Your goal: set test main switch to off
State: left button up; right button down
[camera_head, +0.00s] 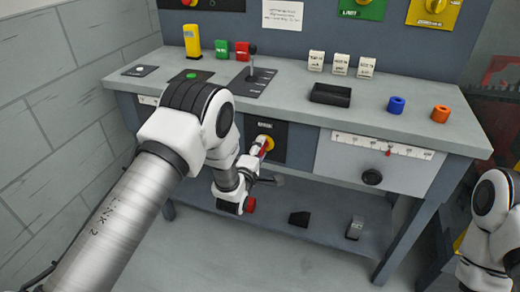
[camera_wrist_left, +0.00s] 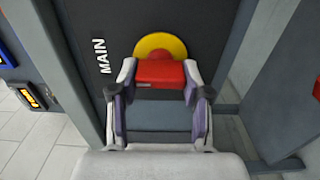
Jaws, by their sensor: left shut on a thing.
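The main switch is a rotary switch with a yellow disc (camera_wrist_left: 160,44) and a red handle (camera_wrist_left: 158,72) on a black plate (camera_wrist_left: 90,20) marked MAIN. In the head view its yellow and red parts (camera_head: 267,142) show on the black plate (camera_head: 279,138) at the bench front. My left gripper (camera_wrist_left: 158,76) is shut on the red handle, one finger on each side. In the head view my left gripper (camera_head: 263,151) is at the switch, partly covering it. The handle's exact setting cannot be read. Only part of my right arm shows at the lower right; its gripper is out of view.
The grey bench top (camera_head: 290,108) holds a lever (camera_head: 252,66), a black tray (camera_head: 331,95), a blue ring (camera_head: 396,105) and an orange ring (camera_head: 440,114). A front panel (camera_head: 350,158) with a black knob (camera_head: 372,177) is right of the switch. A lower shelf (camera_head: 325,228) lies below.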

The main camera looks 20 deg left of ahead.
pick_arm(q)
jog(key=o, duration=1.2)
jog(key=shift+a, duration=0.1)
jog(key=shift+c, duration=0.2)
jog(key=s, duration=1.2)
jog(key=shift+a, duration=0.2)
